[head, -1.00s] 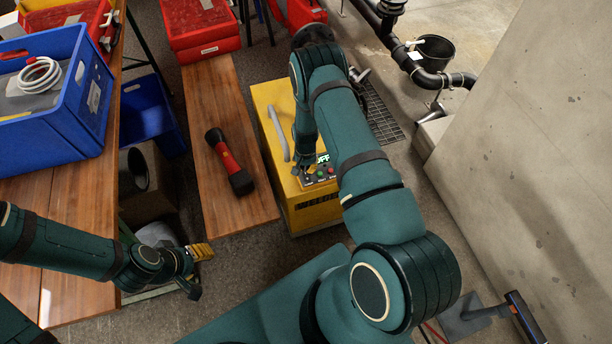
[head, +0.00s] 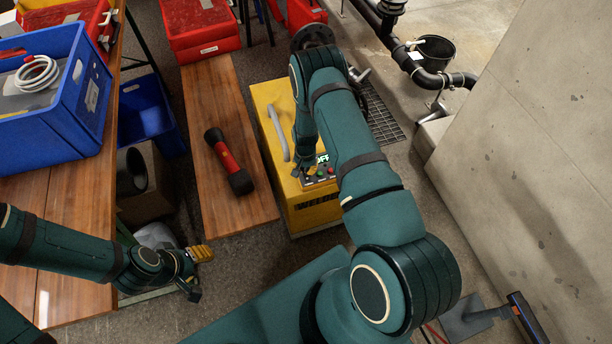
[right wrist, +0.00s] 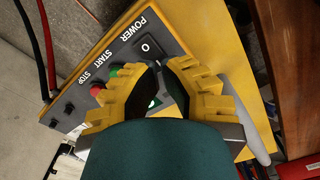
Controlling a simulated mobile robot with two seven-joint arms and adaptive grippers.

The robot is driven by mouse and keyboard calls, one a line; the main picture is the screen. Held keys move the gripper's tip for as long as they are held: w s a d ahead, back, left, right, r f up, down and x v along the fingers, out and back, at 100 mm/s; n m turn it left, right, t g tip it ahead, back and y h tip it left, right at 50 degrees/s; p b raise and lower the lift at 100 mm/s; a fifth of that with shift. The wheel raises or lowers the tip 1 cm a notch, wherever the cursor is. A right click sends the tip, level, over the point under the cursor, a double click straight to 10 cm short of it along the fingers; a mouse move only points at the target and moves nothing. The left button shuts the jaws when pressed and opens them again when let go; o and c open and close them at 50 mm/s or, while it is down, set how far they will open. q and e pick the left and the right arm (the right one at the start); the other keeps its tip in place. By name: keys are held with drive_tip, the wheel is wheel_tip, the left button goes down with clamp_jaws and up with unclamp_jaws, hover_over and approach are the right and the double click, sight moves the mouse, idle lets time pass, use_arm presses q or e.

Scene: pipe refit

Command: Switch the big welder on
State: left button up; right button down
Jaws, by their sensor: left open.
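The big welder (head: 292,190) is a yellow box on the floor with a grey handle. Its grey control panel shows in the right wrist view (right wrist: 72,109), with a black POWER rocker switch (right wrist: 148,47), a green START button and a red STOP button. A display on top reads OFF (head: 322,158) in the head view. My right gripper (right wrist: 160,67) is over the panel, fingertips close together just beside the POWER switch, nothing seen between them. Contact cannot be told. My left gripper (head: 202,272) is open and empty, beside the left table.
A wooden bench (head: 225,130) with a black-and-red flashlight-like tool (head: 230,162) stands left of the welder. A blue crate (head: 60,115) sits on the left table. A concrete wall (head: 530,150) and pipes are at the right. Red and black cables (right wrist: 40,45) run beside the panel.

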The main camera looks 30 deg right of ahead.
drive_tip(key=shift+f+b, duration=0.85)
drive_tip(key=shift+f, duration=0.1)
idle(0.4)
drive_tip(key=shift+r, duration=0.1)
drive_tip(key=shift+r+p, duration=2.05)
drive_tip(key=shift+r, duration=1.4)
drive_tip(key=s+a+r+n+y, duration=0.2)
drive_tip(key=s+a+r, duration=0.5)
drive_tip(key=a, duration=0.4)
drive_tip(key=s+a+r+n+t+y, duration=0.1)
drive_tip(key=s+a+r+n, duration=0.4)
drive_tip(key=s+a, duration=0.5)
wheel_tip(320, 180, up, 2)
drive_tip(key=shift+s+a+r+t+y, duration=0.1)
drive_tip(key=shift+s+a+t+y, duration=0.25)
drive_tip(key=shift+a, duration=0.25)
drive_tip(key=shift+w+d, duration=0.1)
